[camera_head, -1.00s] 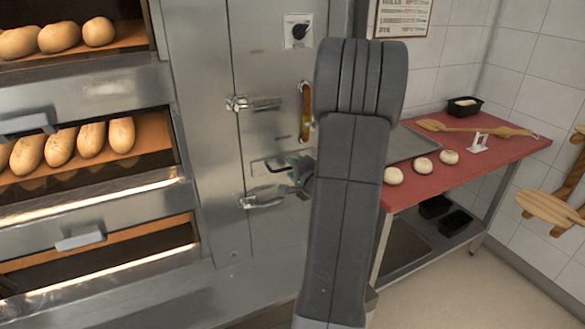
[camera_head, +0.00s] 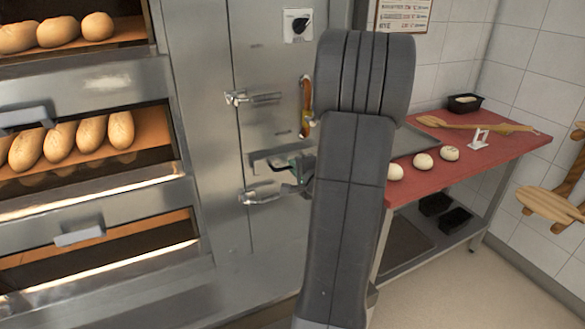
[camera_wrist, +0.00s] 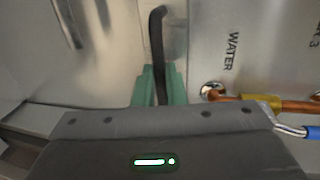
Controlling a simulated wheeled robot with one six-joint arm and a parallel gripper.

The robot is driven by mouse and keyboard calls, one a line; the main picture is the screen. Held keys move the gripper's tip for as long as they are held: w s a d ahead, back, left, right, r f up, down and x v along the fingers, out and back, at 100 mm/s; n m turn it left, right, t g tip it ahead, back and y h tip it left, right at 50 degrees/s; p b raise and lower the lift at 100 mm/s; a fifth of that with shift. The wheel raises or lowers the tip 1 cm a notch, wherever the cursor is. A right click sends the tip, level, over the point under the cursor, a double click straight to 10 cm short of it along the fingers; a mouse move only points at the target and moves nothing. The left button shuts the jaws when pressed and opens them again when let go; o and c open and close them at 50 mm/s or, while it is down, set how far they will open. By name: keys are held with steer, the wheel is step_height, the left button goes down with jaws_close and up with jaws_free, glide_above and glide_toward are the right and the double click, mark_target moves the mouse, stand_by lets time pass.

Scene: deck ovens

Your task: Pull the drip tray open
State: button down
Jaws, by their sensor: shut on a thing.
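The drip tray (camera_head: 262,158) is a narrow steel drawer in the oven's side panel in the head view. Its front stands out a little from the panel. Its dark bar handle (camera_wrist: 156,35) runs down between green fingertips in the wrist view. My gripper (camera_head: 298,170) is at the tray front and is shut on this handle; its fingertips also show in the wrist view (camera_wrist: 154,86). My grey arm hides part of the gripper and the panel's right side in the head view. The tray's inside cannot be seen.
Metal pipe fittings (camera_head: 252,98) and a copper pipe (camera_head: 305,105) sit above the tray; another fitting (camera_head: 262,197) is just below. The panel in the wrist view bears "WATER" lettering (camera_wrist: 231,51). A red-topped table (camera_head: 470,165) with dough balls stands at right.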

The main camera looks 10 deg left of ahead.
steer(key=f+b+v, duration=0.2)
steer(key=b+v, duration=0.1)
steer(key=v, duration=0.7)
steer(key=f+b+v, duration=0.2)
steer(key=b+v, duration=0.2)
steer(key=v, duration=0.6)
steer(key=shift+s+d, duration=0.35)
steer(key=shift+s, duration=0.3)
steer(key=c, duration=1.5)
jaws_free()
steer(key=shift+v, duration=6.9)
steer(key=shift+w, duration=0.1)
